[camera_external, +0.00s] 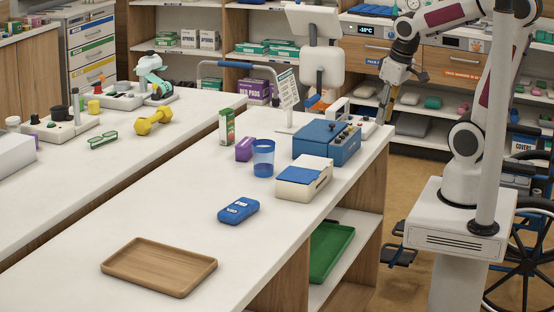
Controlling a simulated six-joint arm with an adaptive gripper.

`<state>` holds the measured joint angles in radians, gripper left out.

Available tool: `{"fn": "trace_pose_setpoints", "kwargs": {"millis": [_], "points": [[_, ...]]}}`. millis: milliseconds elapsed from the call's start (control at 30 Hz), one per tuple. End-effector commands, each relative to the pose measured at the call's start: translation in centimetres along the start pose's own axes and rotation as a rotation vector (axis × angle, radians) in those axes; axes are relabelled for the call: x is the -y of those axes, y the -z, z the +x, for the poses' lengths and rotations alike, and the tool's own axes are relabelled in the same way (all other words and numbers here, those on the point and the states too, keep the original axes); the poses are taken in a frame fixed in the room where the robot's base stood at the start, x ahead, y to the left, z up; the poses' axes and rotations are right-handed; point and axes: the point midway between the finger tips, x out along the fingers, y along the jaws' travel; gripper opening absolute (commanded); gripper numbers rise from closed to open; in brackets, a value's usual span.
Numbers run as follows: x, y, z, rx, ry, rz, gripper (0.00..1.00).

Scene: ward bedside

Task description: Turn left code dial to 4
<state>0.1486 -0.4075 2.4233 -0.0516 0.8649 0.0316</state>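A blue box (318,138) stands near the right end of the white counter. Small dark knobs (341,138) show on its right-hand face. I cannot tell which is the left code dial, and any numbers are too small to read. My gripper (383,118) points down beyond the box's right side, near the counter's end. It looks apart from the knobs and seems to hold nothing. Its fingers are too small and dark to tell whether they are open or shut.
A cream box with a blue top (303,179), a blue cup (263,158), a purple box (244,149) and a green-white carton (227,127) stand near the blue box. A blue case (238,210) and wooden tray (160,266) lie nearer. Bare counter lies between them.

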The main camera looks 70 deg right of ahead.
Motion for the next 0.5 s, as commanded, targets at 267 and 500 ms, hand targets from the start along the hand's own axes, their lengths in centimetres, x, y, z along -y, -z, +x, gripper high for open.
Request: {"fn": "trace_pose_setpoints", "kwargs": {"millis": [267, 500], "points": [[-2.5, 2.6, 2.9, 0.054, -0.049, 0.088, 0.21], [-4.8, 5.0, 5.7, 0.078, -0.091, 0.177, 0.21]]}}
